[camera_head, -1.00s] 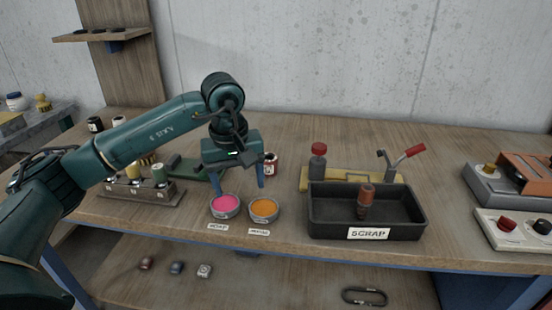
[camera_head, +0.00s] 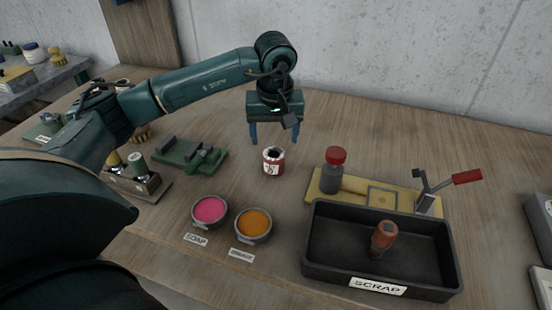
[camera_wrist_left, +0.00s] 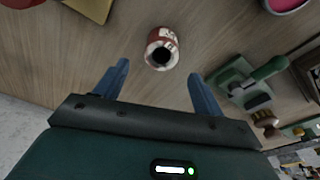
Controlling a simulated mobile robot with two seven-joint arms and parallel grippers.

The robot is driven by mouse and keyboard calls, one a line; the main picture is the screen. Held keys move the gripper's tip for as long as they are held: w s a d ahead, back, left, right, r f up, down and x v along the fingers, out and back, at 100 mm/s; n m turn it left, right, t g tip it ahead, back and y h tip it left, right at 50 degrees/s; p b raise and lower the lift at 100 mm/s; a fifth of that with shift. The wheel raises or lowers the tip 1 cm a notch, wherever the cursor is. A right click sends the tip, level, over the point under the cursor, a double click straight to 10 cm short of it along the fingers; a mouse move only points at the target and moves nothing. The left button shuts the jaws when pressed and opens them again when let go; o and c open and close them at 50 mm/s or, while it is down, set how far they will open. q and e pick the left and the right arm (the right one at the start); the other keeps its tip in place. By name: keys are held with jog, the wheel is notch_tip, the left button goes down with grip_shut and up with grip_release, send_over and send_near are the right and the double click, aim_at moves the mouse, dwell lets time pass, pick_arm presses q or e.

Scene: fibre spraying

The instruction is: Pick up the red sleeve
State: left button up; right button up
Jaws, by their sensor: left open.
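The red sleeve (camera_head: 273,167), a short red cylinder with a white label and a dark open top, stands upright on the bench. In the left wrist view the sleeve (camera_wrist_left: 164,38) lies just beyond the gap between my fingers. My left gripper (camera_head: 274,138) is open and empty, pointing down above and slightly behind the sleeve. In the left wrist view the gripper's (camera_wrist_left: 159,72) two blue fingers are spread apart, with nothing between them. My right gripper is not in view.
Pink soap (camera_head: 210,209) and orange (camera_head: 253,223) bowls stand in front. A green fixture (camera_head: 185,153) is at left. The bench behind the sleeve is clear.

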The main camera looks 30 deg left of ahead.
aim_at(274, 156)
pick_arm(q)
jog(key=f, duration=0.3)
jog(key=shift+w+a+f, duration=0.1)
jog(key=shift+w, duration=0.1)
notch_tip(274, 156, down, 4)
jog(key=shift+a+f+p, duration=0.1)
jog(key=shift+a+p, duration=0.05)
jog(key=shift+p, duration=0.55)
jog(key=shift+w+f, duration=0.15)
jog(key=shift+f, duration=0.4)
jog(key=shift+c, duration=0.4)
jog(key=shift+r, duration=0.1)
jog(key=c, duration=1.2)
